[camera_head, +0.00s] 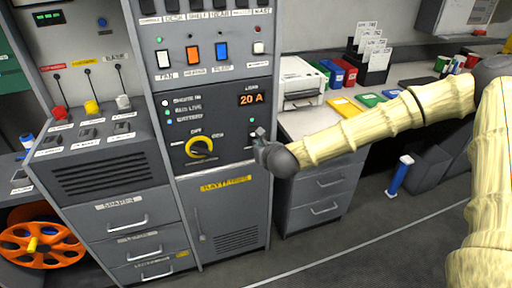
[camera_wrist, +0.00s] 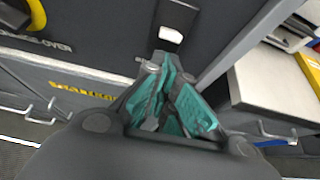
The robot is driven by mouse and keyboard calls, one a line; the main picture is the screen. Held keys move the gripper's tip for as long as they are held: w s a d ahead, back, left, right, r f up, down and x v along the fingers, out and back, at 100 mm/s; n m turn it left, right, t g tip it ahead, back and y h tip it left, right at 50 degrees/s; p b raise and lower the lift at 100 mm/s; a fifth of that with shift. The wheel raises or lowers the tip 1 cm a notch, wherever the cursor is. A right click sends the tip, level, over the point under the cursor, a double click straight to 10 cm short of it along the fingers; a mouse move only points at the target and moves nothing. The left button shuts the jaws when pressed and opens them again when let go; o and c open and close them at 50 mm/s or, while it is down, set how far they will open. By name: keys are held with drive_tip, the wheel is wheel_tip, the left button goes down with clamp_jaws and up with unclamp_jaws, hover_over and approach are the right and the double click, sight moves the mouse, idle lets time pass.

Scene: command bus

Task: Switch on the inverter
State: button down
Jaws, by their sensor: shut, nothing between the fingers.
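A grey control panel (camera_head: 215,120) carries a yellow rotary knob (camera_head: 200,147) with OFF above it, and an orange "20 A" load display (camera_head: 251,99). In the wrist view a switch with a white lit-looking face (camera_wrist: 171,35) sits on the dark panel straight beyond my fingertips. Its label is mostly hidden, so I cannot confirm that it is the inverter switch. My gripper (camera_head: 260,138) is at the panel's lower right, covering that spot in the head view. In the wrist view my gripper (camera_wrist: 170,72) is shut and empty, its tips just below the switch; contact is unclear.
Above are white, orange and blue rocker switches (camera_head: 193,53). A grey cabinet with a yellow label (camera_head: 226,183) is below. A counter with a printer (camera_head: 301,88) and coloured folders (camera_head: 340,72) stands right. Open floor (camera_head: 340,245) lies in front.

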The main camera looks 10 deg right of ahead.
drive_tip(key=shift+r, duration=0.7)
drive_tip(key=shift+r+p, duration=0.1)
drive_tip(key=shift+p, duration=0.2)
drive_tip(key=s+r+p, duration=0.3)
drive_tip(key=s+r, duration=0.3)
drive_tip(key=r, duration=0.1)
drive_tip(key=shift+s+d+p, duration=0.25)
drive_tip(key=shift+s+p, duration=0.05)
drive_tip(key=shift+s, duration=0.1)
